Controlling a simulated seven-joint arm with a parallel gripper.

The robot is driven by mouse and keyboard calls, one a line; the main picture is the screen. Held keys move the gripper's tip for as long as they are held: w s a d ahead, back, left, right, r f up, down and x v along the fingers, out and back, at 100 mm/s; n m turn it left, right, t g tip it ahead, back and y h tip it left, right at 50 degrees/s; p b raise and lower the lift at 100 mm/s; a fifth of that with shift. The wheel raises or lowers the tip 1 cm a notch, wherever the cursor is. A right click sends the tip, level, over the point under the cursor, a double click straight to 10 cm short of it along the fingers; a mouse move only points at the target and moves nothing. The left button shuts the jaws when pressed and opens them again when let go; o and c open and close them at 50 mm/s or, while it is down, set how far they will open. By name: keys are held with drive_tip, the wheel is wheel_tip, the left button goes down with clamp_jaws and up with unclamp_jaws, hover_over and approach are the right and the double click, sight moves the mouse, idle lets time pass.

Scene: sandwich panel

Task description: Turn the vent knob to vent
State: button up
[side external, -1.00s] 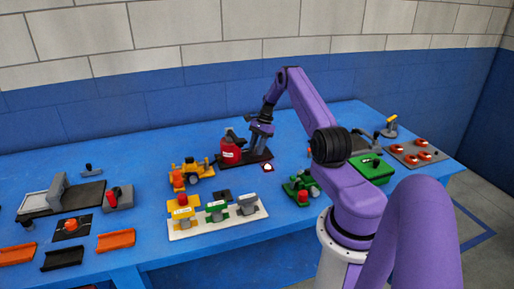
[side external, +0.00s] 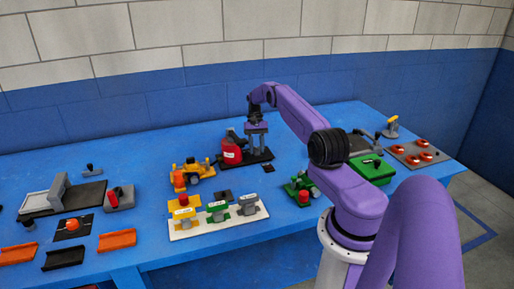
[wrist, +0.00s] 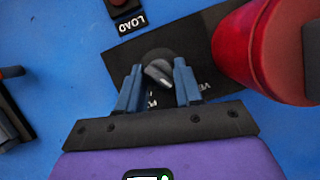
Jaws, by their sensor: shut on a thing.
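The vent knob (wrist: 158,72) is a dark round knob with a pale grey bar, on a black plate (wrist: 190,38). In the wrist view the bar slants from upper left to lower right. A partly covered label starting "VE" (wrist: 207,86) lies right of the knob, and another label, mostly hidden, lies below it. My gripper (wrist: 158,67) has its two blue-grey fingers on either side of the knob and is shut on it. In the side view my gripper (side external: 257,151) points down at the plate (side external: 260,157), and the knob is hidden there.
A red canister (side external: 231,152) stands close beside my gripper on the plate; it also shows in the wrist view (wrist: 275,50).

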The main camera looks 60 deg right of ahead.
drive_tip(key=shift+r+n+g+h, duration=0.1)
drive_tip(key=shift+n+g+h, duration=0.2)
drive_tip(key=shift+n, duration=0.8)
drive_tip(key=o, duration=1)
drive_tip(key=shift+w, duration=0.1)
drive_tip(key=shift+v, duration=1.35)
drive_tip(key=shift+r, duration=3.6)
